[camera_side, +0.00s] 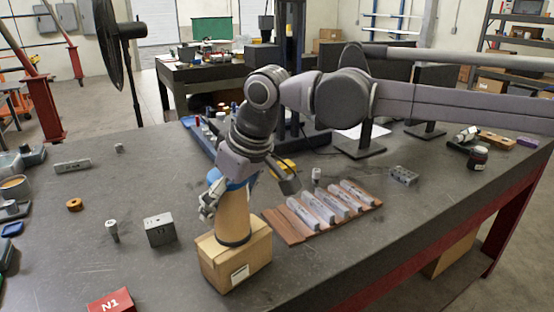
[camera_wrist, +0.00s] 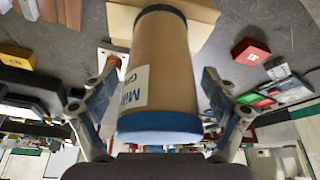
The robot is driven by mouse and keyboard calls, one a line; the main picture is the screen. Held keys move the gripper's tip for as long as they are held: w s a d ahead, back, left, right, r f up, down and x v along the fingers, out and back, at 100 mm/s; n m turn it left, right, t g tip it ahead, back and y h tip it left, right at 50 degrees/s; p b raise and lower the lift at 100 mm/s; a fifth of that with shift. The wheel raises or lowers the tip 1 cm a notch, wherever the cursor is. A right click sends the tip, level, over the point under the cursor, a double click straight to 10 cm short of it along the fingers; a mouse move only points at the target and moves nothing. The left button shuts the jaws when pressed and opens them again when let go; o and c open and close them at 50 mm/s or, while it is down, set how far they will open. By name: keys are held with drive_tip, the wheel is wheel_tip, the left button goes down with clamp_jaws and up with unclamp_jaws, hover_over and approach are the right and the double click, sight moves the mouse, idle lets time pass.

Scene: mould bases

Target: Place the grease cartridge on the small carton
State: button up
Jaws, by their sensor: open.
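The grease cartridge (camera_side: 234,215) is a tan cylinder with a blue cap and a dark ring at its bottom. It stands upright on the small carton (camera_side: 222,265), a brown box near the table's front. In the wrist view the cartridge (camera_wrist: 160,75) fills the middle, its blue cap towards me, with part of the carton (camera_wrist: 121,20) beyond it. My gripper (camera_side: 243,192) is open at the cartridge's upper part. In the wrist view my gripper (camera_wrist: 160,70) has one finger on each side of the cartridge, with gaps between.
A brown wooden rack (camera_side: 285,228) with several grey bars lies right of the carton. A grey block (camera_side: 160,229), a small grey pin (camera_side: 112,231) and a red box (camera_side: 111,301) are to the left. Bare table lies between the grey block and the carton.

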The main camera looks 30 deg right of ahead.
drive_tip(key=v, duration=1.2)
drive_tip(key=s+d+f+m+t, duration=0.15)
drive_tip(key=d+f, duration=0.25)
drive_tip(key=d, duration=0.5)
drive_tip(key=s+d+f+m, duration=0.15)
drive_tip(key=d+f, duration=0.25)
drive_tip(key=d, duration=0.4)
drive_tip(key=s+d+f+m+t+h, duration=0.1)
drive_tip(key=s+d+f+m+h, duration=0.1)
drive_tip(key=s+d+f, duration=0.7)
wheel_tip(320, 180, down, 5)
drive_tip(key=shift+s+d+r, duration=0.1)
drive_tip(key=shift+s+d, duration=0.25)
drive_tip(key=shift+d, duration=0.7)
drive_tip(key=shift+o, duration=0.2)
drive_tip(key=shift+t, duration=0.25)
